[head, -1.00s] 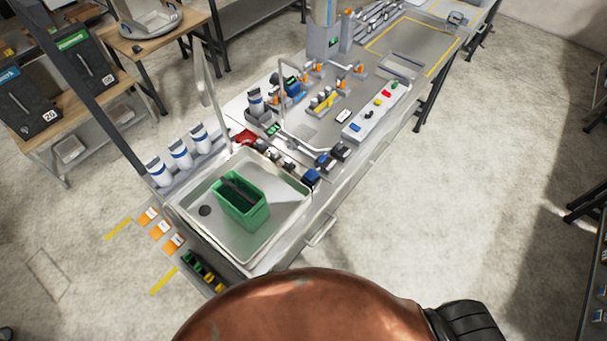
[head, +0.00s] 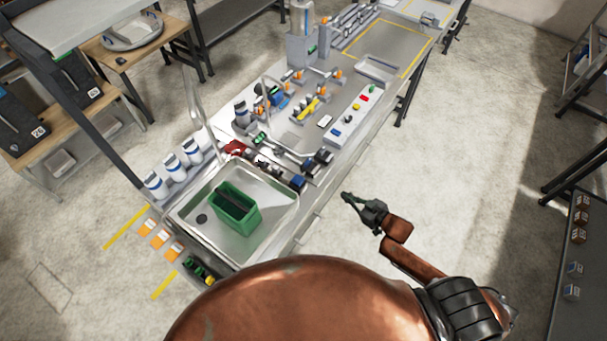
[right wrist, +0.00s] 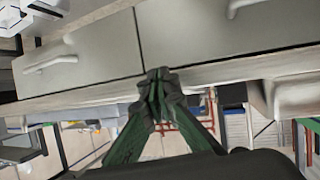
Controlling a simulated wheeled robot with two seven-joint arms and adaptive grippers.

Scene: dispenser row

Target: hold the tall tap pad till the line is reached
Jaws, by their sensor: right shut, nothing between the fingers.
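The tall tap (head: 190,101) is a pale arched tube at the back edge of the sink (head: 178,226) in the head view. A second, lower arched tap stands right of it. A green open-topped container (head: 243,222) sits in the sink; any line on it is too small to make out. Small dark and blue parts (head: 297,183) sit along the sink's right rim; I cannot tell which is the tall tap's pad. My right gripper (head: 346,197) is shut and empty, right of the bench and apart from it. Its green fingers (right wrist: 157,82) meet before grey drawer fronts in the right wrist view. My left gripper is not visible.
White bottles (head: 173,167) stand in a row left of the sink. A panel with coloured buttons (head: 352,112) lies farther along the bench. Drawers with handles (right wrist: 50,64) face the right gripper.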

